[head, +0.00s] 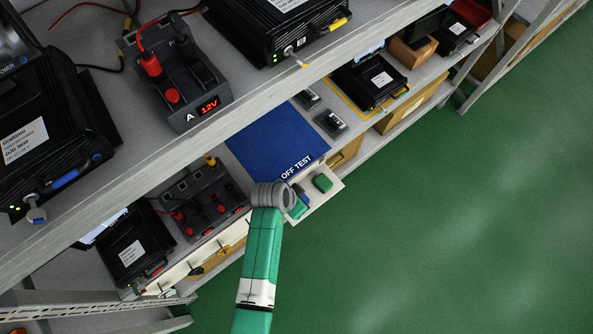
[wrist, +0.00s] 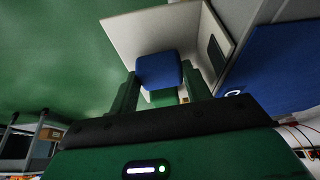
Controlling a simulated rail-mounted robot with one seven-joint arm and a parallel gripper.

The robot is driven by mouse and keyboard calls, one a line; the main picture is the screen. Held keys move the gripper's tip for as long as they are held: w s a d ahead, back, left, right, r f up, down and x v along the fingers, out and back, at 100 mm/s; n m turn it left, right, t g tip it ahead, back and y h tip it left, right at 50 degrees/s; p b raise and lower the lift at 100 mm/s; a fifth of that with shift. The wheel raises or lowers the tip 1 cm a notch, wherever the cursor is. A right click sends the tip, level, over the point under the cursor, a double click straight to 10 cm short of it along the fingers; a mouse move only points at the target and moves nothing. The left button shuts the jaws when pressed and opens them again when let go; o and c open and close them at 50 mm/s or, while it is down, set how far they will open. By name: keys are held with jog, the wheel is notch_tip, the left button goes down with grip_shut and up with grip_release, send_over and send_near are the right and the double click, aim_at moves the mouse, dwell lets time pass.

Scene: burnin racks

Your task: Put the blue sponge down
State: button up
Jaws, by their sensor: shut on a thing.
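My gripper (wrist: 159,82) is shut on the blue sponge (wrist: 158,68), with one finger at each side of it in the wrist view. Behind the sponge is a pale open tray (wrist: 118,37). In the head view the tray (head: 330,196) juts out at the shelf edge, and a green sponge (head: 323,183) lies on it. My gripper (head: 299,201) is over the tray's left part there, largely hidden by my wrist. Whether the blue sponge touches the tray cannot be told.
A blue OFF TEST mat (head: 268,145) lies on the shelf beside the tray, with small dark devices (head: 331,122) to its right. A grey supply unit (head: 200,198) stands to its left. The upper shelf edge (head: 190,140) overhangs. The green floor (head: 450,220) is clear.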

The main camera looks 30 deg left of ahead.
jog(key=shift+s+f, duration=0.25)
jog(key=shift+f, duration=0.25)
jog(key=o, duration=1)
jog(key=shift+o, duration=0.2)
jog(key=shift+f, duration=0.2)
jog(key=p+v, duration=0.3)
jog(key=v, duration=0.5)
jog(key=shift+w+a, duration=0.1)
jog(key=shift+w, duration=0.1)
